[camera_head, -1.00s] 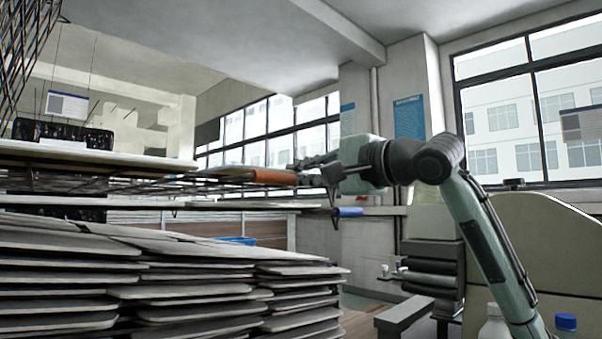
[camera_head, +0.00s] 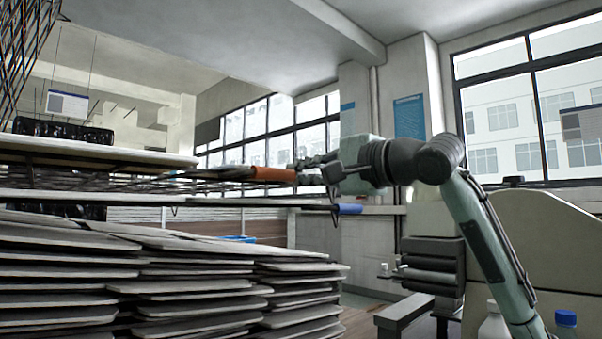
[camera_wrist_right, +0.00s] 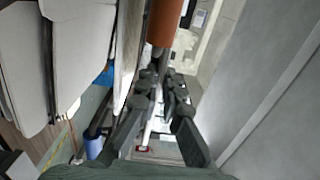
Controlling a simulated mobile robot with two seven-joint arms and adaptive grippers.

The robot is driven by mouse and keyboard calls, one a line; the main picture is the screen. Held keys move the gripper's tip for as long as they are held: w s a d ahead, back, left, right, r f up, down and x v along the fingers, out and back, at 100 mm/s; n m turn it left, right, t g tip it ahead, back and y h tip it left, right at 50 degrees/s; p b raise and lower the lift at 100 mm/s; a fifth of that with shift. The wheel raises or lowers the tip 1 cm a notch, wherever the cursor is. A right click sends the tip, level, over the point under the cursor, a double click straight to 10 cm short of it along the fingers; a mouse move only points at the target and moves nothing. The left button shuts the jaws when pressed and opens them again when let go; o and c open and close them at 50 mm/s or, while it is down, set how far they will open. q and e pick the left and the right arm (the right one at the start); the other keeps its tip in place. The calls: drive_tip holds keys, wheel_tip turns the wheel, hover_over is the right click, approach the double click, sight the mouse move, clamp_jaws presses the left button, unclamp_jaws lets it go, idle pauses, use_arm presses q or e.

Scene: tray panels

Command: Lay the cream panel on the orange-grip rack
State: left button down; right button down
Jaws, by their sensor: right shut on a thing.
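The orange grip (camera_head: 272,174) sits at the right end of a wire rack (camera_head: 205,182), seen nearly edge-on in the head view. A pale cream panel (camera_head: 90,147) lies at the rack's left, over its wires; I cannot tell whether it rests fully on them. My right gripper (camera_head: 306,172) is at the right end of the orange grip and shut on it. The wrist view also shows the orange grip (camera_wrist_right: 164,22) beyond the fingers (camera_wrist_right: 164,88). My left gripper is not in view.
Below is another flat tier (camera_head: 180,198) with a blue grip (camera_head: 348,209) at its right end. A tall stack of grey panels (camera_head: 200,285) fills the lower left. A grey-beige machine (camera_head: 545,230) and bottles (camera_head: 566,325) stand at the right.

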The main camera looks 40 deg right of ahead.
drive_tip(key=c, duration=1.6)
unclamp_jaws()
drive_tip(key=shift+f+b, duration=0.35)
drive_tip(key=shift+f, duration=0.1)
drive_tip(key=shift+s, duration=0.1)
drive_tip(key=shift+s+d+b, duration=0.15)
drive_tip(key=shift+s+b, duration=0.55)
drive_tip(key=shift+s, duration=1)
drive_tip(key=shift+s+d+b, duration=0.15)
drive_tip(key=shift+s+b, duration=0.5)
drive_tip(key=shift+s, duration=1.05)
